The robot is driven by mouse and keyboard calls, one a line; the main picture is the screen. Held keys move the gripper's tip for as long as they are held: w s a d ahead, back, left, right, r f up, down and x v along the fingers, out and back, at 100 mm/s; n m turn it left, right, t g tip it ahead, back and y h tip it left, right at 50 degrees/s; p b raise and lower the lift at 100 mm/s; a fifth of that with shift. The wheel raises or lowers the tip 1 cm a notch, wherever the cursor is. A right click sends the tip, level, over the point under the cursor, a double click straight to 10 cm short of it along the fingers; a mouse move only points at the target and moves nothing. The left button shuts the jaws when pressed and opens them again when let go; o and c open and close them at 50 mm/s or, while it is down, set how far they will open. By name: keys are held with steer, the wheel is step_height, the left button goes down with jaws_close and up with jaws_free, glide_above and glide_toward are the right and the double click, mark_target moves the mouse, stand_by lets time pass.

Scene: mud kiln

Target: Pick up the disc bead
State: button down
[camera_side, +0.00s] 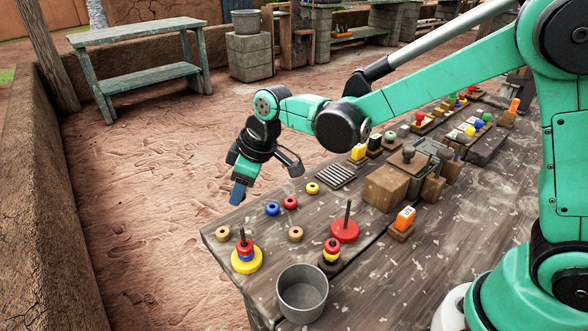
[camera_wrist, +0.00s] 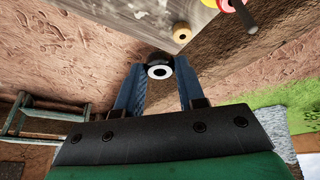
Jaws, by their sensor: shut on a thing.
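My gripper (camera_side: 238,193) hangs off the far left edge of the table, raised above it and pointing down. In the wrist view its two blue fingers (camera_wrist: 160,84) are shut on a disc bead (camera_wrist: 159,72), a dark ring with a pale face and a dark centre. The bead sits at the fingertips. In the side view I cannot make it out at the fingertips.
The wooden table (camera_side: 262,237) carries loose beads: blue (camera_side: 272,208), red (camera_side: 290,203), yellow (camera_side: 312,188) and tan (camera_side: 295,234). A yellow-based peg stack (camera_side: 246,264), a red disc with a peg (camera_side: 344,232) and a grey bucket (camera_side: 302,296) stand near the front.

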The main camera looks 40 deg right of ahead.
step_height(320, 180, up, 12)
steer(key=shift+r, duration=0.25)
steer(key=c, duration=1)
jaws_free()
steer(key=shift+c, duration=0.2)
jaws_close()
steer(key=s+d+f, duration=0.1)
steer(key=s+d, duration=0.3)
steer(key=s+d+f, duration=0.2)
steer(key=s+d, duration=0.2)
steer(key=d, duration=0.1)
steer(key=s+d+f, duration=0.2)
steer(key=s+d, duration=0.2)
steer(key=shift+s+d+f, duration=0.15)
steer(key=shift+s+f, duration=0.05)
steer(key=shift+s, duration=0.1)
steer(key=shift+s+d+f, duration=0.1)
steer(key=shift+s+f, duration=0.05)
steer(key=shift+f, duration=1.15)
steer(key=shift+s+f, duration=0.15)
steer(key=shift+f, duration=1.1)
